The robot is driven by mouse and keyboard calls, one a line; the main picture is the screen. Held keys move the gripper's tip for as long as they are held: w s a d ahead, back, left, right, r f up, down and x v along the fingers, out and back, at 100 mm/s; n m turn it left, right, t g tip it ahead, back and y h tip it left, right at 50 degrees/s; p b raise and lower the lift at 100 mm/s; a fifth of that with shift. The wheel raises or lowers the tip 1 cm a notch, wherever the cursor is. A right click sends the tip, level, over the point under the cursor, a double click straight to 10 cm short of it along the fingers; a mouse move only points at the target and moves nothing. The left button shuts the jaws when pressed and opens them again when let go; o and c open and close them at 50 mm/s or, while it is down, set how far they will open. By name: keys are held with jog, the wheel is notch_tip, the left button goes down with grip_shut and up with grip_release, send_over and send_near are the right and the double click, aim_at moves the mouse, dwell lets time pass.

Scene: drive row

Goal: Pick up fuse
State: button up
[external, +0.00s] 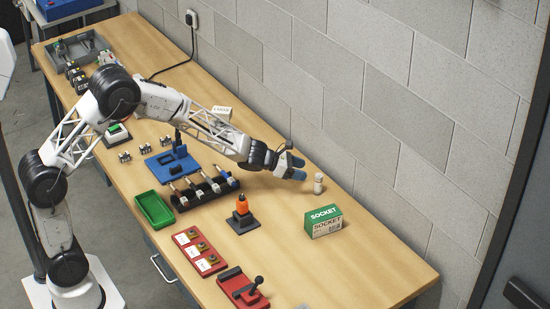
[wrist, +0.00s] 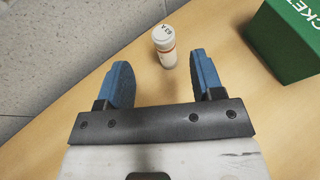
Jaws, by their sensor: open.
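The fuse is a small white cylinder (external: 318,184) standing upright on the table near the wall side. My gripper (external: 296,169) is open and empty, just left of the fuse in the external view. In the wrist view its two blue fingers (wrist: 160,72) are spread apart and do not appear to touch the fuse.
A green and tan box marked SOCKET (external: 323,222) stands close by; it also shows at the right of the wrist view (wrist: 290,38). An orange-topped device (external: 242,213) and red fixtures (external: 200,252) stand nearer the front edge. The grey block wall (external: 400,140) runs behind.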

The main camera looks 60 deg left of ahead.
aim_at(319, 175)
jog(key=shift+x, duration=1.3)
jog(key=shift+d, duration=0.1)
jog(key=shift+f+x, duration=0.2)
jog(key=shift+x, duration=2.3)
jog(key=shift+s+d, duration=0.1)
jog(key=shift+c, duration=0.2)
jog(key=c, duration=1)
jog(key=shift+r, duration=0.1)
